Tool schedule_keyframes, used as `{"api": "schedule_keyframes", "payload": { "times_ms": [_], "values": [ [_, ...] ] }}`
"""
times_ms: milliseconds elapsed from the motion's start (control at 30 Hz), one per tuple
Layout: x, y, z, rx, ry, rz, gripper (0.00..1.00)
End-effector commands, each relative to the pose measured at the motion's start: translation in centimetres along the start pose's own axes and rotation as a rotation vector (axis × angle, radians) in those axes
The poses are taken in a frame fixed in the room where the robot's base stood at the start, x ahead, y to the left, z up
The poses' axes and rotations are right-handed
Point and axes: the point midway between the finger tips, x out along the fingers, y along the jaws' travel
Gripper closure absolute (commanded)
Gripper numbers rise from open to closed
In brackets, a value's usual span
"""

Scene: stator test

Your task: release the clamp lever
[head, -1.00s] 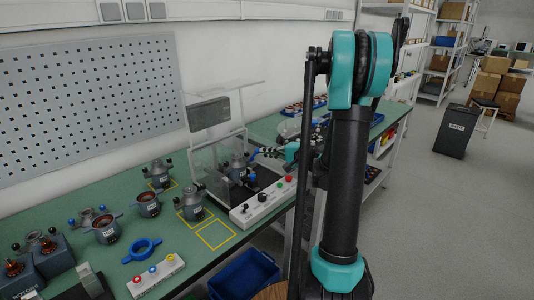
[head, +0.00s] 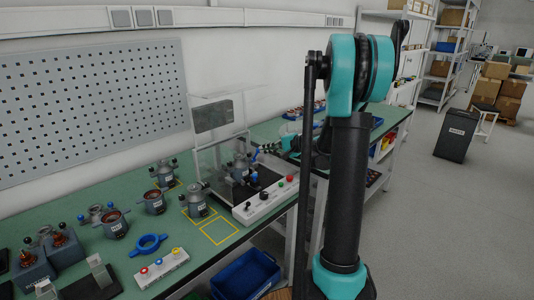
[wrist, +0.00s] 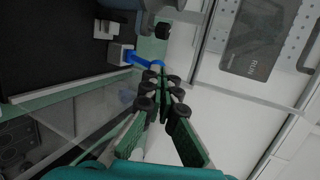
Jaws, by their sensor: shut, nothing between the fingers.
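The test station (head: 267,205) has a clear guard around a grey stator unit (head: 240,168). The blue clamp lever (head: 254,176) stands beside the unit. In the wrist view the lever (wrist: 143,58) reaches from a pale block, its bent end close to my fingertips; I cannot tell whether they touch. My gripper (wrist: 164,82) is shut and empty, its dark padded fingers together. In the head view my gripper (head: 268,148) is small, at the guard's right side, just above the lever. The grey unit also shows at the top of the wrist view (wrist: 172,8).
A grey panel marked RUN (wrist: 260,40) is near my gripper in the wrist view. On the green bench (head: 130,225) are several stators, a blue ring (head: 150,244) and a button box (head: 162,267). A blue bin (head: 245,275) is below the bench edge.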

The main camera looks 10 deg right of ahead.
Motion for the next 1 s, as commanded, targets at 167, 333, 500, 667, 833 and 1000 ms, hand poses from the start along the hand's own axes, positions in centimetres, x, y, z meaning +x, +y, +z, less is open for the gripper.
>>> {"api": "schedule_keyframes", "payload": {
  "times_ms": [167, 333, 500, 667, 833, 1000],
  "values": [
    [0.6, -1.2, -0.1, 0.018, -0.002, 0.101, 1.0],
    [1.4, -2.3, -0.1, 0.041, -0.003, 0.225, 1.0],
    [2.2, -3.2, -0.4, 0.062, -0.001, 0.328, 1.0],
    [2.7, -3.7, -0.6, 0.068, 0.002, 0.352, 1.0],
    [3.1, -4.0, -0.6, 0.068, 0.002, 0.352, 1.0],
    [3.3, -4.1, -0.7, 0.068, 0.001, 0.351, 1.0]
  ]
}}
